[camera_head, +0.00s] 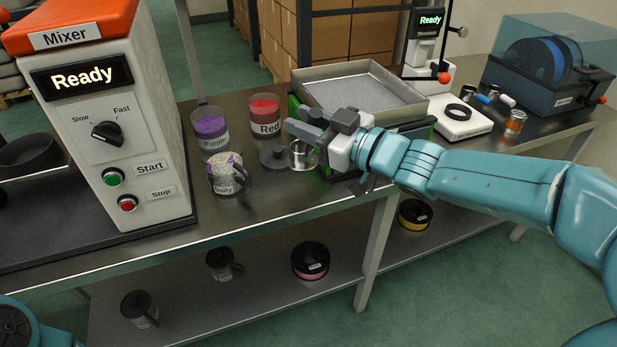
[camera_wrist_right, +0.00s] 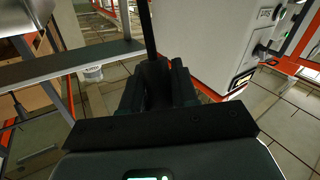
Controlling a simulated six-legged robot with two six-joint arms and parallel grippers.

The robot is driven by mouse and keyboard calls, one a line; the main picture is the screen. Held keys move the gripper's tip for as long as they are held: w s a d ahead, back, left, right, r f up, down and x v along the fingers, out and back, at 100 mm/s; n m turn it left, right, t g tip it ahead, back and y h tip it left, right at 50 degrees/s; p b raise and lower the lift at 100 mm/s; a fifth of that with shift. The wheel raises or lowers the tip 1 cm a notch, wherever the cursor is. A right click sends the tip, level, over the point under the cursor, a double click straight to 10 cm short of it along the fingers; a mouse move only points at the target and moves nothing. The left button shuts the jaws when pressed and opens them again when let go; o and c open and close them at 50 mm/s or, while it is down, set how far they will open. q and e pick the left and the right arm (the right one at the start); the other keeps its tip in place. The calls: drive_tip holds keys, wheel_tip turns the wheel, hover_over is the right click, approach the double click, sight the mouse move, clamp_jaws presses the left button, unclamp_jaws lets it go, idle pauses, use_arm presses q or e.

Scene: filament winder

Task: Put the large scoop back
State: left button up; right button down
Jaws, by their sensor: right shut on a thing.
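My right gripper (camera_head: 305,123) reaches in from the right over the bench and is shut on a thin dark handle, which shows in the right wrist view (camera_wrist_right: 149,32) rising between the closed fingers (camera_wrist_right: 158,85). A shiny metal cup (camera_head: 303,155), which looks like the scoop's bowl, shows just below the fingers in the head view. The fingers hide how cup and handle join, and I cannot tell whether the cup touches the bench. My left gripper is out of view.
The mixer (camera_head: 105,110) blocks the left.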

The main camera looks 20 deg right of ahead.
wheel_tip(320, 180, down, 8)
drive_tip(key=b, duration=0.2)
drive_tip(key=shift+f+b, duration=0.25)
drive_tip(key=shift+b, duration=0.05)
drive_tip(key=shift+s, duration=0.1)
drive_tip(key=shift+f, duration=0.15)
drive_tip(key=c, duration=0.9)
unclamp_jaws()
drive_tip(key=shift+o, duration=0.2)
drive_tip(key=p+v, duration=0.1)
drive_tip(key=v, duration=1.1)
